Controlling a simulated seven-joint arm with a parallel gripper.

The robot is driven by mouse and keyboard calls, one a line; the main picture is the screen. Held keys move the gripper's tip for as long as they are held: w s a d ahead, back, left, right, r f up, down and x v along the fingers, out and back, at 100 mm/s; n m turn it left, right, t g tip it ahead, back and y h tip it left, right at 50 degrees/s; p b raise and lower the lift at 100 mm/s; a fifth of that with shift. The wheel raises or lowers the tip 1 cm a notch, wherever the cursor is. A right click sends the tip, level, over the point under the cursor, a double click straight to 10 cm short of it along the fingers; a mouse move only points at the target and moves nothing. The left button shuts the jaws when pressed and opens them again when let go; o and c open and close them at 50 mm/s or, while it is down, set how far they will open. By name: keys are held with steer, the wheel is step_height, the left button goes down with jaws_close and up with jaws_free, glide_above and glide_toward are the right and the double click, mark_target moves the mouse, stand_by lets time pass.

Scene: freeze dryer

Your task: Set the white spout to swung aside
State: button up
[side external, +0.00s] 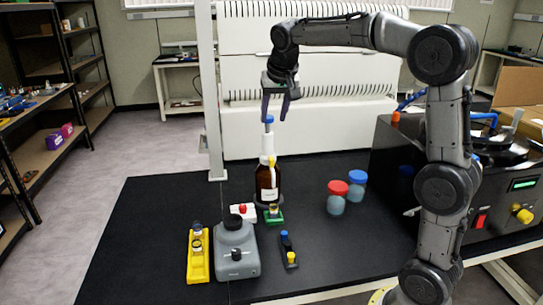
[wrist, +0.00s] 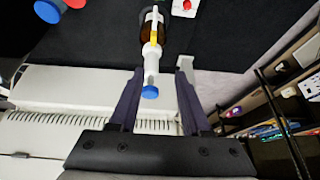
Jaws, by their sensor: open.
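A brown bottle (side external: 267,183) with a white dispenser top (side external: 267,147) and a blue knob (side external: 269,119) stands upright on the black bench. A yellow strip (side external: 273,169) runs down its front. I cannot clearly tell the white spout apart from the white top at this size. My gripper (side external: 275,118) points down above the bottle, open and empty, its fingertips near the blue knob's height. In the wrist view, the blue knob (wrist: 150,92) and white top (wrist: 152,58) show between the open fingers (wrist: 160,72), nearer the left one. Contact cannot be told.
A white box with a red button (side external: 243,211) and a green holder (side external: 273,215) stand by the bottle. A grey device (side external: 236,250), yellow rack (side external: 198,257), red-lidded jar (side external: 337,198) and blue-lidded jar (side external: 357,185) stand around. A white post (side external: 209,90) rises at left; a black machine (side external: 500,200) is right.

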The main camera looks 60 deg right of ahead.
glide_toward(271, 158)
steer(key=shift+g, duration=0.4)
steer(key=x, duration=0.8)
steer(key=shift+w+d+f, duration=0.15)
steer(key=shift+w+f, duration=0.1)
steer(key=shift+w, duration=0.2)
steer(key=shift+c, duration=0.3)
jaws_close()
stand_by(0.4)
